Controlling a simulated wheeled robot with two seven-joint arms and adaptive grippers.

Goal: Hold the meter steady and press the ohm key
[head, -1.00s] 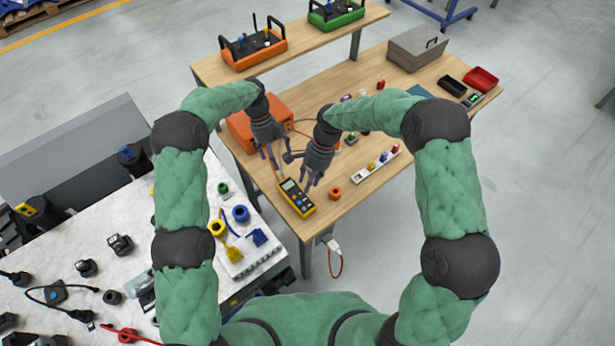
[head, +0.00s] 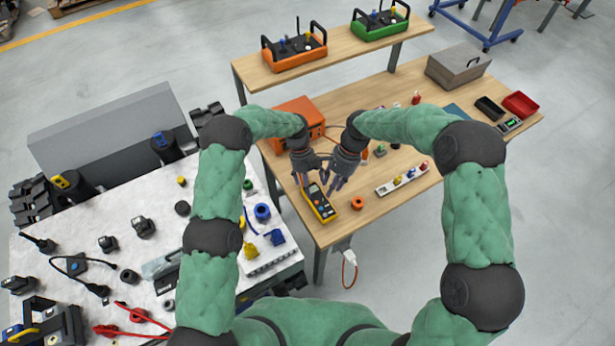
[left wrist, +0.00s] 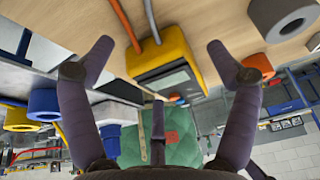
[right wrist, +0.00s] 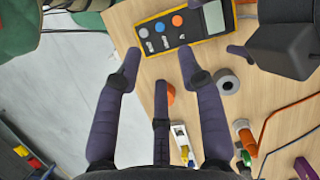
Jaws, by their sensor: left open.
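The yellow and dark meter (head: 324,211) lies on the wooden table near its front left corner. In the left wrist view the meter's yellow end (left wrist: 160,52) sits between the spread fingers of my left gripper (left wrist: 160,45), which is open; I cannot tell if they touch it. Key labels are too small to read.
An orange ring (head: 357,203) and a white strip with coloured plugs (head: 403,180) lie right of the meter. An orange box (head: 299,117) stands behind the grippers. Leads (left wrist: 126,22) run from the meter's end. A cluttered white bench (head: 160,215) is at left.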

